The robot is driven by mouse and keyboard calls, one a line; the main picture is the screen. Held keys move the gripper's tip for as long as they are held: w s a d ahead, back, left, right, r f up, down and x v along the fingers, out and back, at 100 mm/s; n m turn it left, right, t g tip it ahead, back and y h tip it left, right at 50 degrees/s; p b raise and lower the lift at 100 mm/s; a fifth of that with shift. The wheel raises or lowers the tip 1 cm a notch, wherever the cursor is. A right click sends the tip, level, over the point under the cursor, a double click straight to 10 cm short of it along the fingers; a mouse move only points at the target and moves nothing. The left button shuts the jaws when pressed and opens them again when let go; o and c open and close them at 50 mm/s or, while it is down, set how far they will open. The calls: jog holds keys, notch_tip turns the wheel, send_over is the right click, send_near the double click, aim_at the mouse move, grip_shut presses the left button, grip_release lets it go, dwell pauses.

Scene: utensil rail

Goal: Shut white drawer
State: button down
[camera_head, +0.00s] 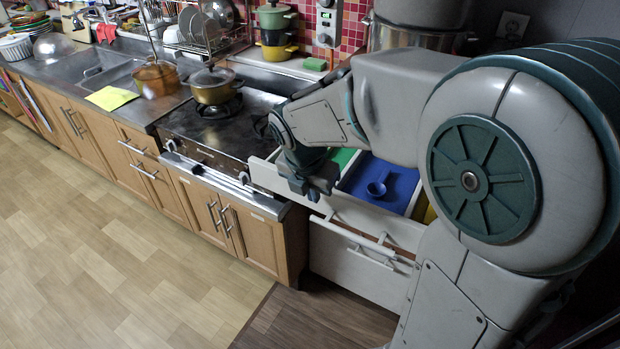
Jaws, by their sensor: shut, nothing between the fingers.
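The white drawer (398,232) is the upper one of a white cabinet at the right end of the counter. It stands open, with its inside showing. Inside are a green section, a blue section (404,184) holding a blue scoop (377,187), and a yellow section partly hidden by my arm. My gripper (313,193) is shut and empty. It is at the front of the drawer, near its left part, pointing down. I cannot tell whether it touches the drawer front.
A lower white drawer (345,264) with a bar handle is below. To the left are wooden cabinets (222,222) with metal handles and a stove (212,135) carrying a yellow pot (214,90). The wooden floor (110,240) in front is clear.

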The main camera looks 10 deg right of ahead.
jog(key=shift+x, duration=1.5)
